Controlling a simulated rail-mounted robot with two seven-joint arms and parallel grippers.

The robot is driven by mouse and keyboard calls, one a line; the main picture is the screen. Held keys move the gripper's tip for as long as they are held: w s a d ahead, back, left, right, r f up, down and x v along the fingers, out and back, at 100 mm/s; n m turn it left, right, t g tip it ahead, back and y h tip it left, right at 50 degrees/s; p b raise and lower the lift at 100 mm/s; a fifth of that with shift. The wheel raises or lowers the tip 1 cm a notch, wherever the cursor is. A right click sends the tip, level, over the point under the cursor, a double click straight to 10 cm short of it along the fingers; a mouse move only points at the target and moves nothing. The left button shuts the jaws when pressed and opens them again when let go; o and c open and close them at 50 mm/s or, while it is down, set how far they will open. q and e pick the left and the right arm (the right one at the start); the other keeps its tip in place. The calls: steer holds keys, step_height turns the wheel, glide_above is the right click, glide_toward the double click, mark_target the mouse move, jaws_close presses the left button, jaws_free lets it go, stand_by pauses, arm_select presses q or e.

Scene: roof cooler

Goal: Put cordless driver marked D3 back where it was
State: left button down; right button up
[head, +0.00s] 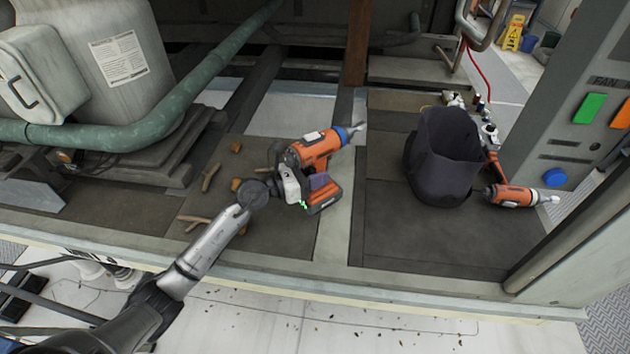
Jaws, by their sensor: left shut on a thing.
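An orange cordless driver (312,150) with a blue collar, a pale label and a dark battery foot is in my left gripper (291,184). The gripper is shut on it around the handle area. The driver's nose points to the upper right. I cannot read any D3 marking on it. It is over the dark deck left of a pale strip; whether it touches the deck is unclear. A second orange driver (510,195) lies at the right, beside a dark open fabric bag (425,172). My right gripper is not in view.
Brown sticks and chunks (211,176) lie on the deck left of the gripper. A green pipe (180,115) and grey housing (128,50) stand at the left. A panel with green and orange buttons (590,108) borders the right. Deck in front of the bag is clear.

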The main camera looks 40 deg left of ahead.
mark_target(331, 181)
arm_select(q)
steer(key=shift+w+f+b, duration=0.1)
steer(key=shift+f+b, duration=0.75)
steer(key=shift+f, duration=1.05)
steer(key=shift+a, duration=0.1)
steer(key=shift+f, duration=0.1)
steer(key=c, duration=1.2)
jaws_free()
steer(key=shift+f, duration=0.2)
steer(key=o, duration=0.4)
steer(key=shift+r, duration=0.15)
